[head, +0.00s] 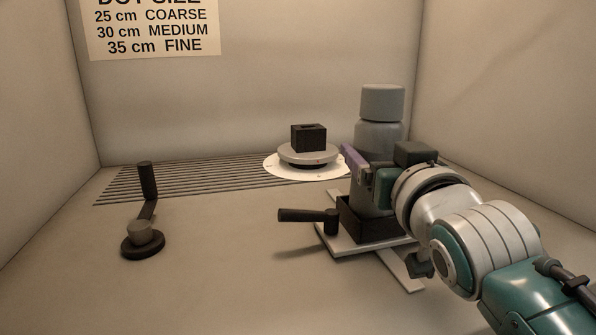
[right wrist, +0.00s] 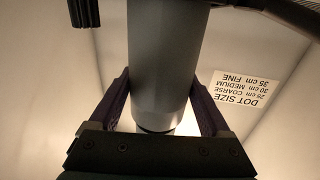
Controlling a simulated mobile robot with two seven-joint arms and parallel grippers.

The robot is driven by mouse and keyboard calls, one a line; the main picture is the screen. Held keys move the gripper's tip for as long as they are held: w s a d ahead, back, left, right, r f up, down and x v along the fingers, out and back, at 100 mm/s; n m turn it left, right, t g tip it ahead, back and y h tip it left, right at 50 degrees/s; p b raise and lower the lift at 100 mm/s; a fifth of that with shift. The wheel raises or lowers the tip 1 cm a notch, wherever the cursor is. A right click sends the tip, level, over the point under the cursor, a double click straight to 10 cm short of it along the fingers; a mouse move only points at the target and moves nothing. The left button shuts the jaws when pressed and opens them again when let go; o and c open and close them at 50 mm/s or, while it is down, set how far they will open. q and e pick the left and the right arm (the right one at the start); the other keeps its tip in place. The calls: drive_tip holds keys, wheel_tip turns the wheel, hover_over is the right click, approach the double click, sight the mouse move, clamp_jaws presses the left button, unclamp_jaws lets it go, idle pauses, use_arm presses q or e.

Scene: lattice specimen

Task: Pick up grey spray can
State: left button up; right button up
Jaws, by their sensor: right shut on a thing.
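The grey spray can (head: 380,140) stands upright at the right of the head view, its lower end inside a dark square holder (head: 368,222) on a white base. My right gripper (head: 366,172) comes in from the right and is shut around the can's body. In the right wrist view the can (right wrist: 166,60) fills the middle, between the two purple fingers of my right gripper (right wrist: 166,108). I cannot tell whether the can touches the bottom of the holder. My left gripper is not in view.
A dark handle (head: 305,215) sticks out left of the holder. A round turntable (head: 308,155) bearing a dark block (head: 308,138) stands behind it. A dark crank-like piece (head: 143,245) is at the left. A slotted grille lies at the back; walls close both sides. The front left floor is clear.

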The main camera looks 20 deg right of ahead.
drive_tip(key=shift+r, duration=0.1)
clamp_jaws()
drive_tip(key=shift+r, duration=0.1)
drive_tip(key=shift+r, duration=0.2)
wheel_tip(320, 180, up, 18)
drive_tip(key=p, duration=0.5)
drive_tip(key=shift+r, duration=0.1)
drive_tip(key=shift+r+p, duration=0.3)
drive_tip(key=shift+r, duration=0.3)
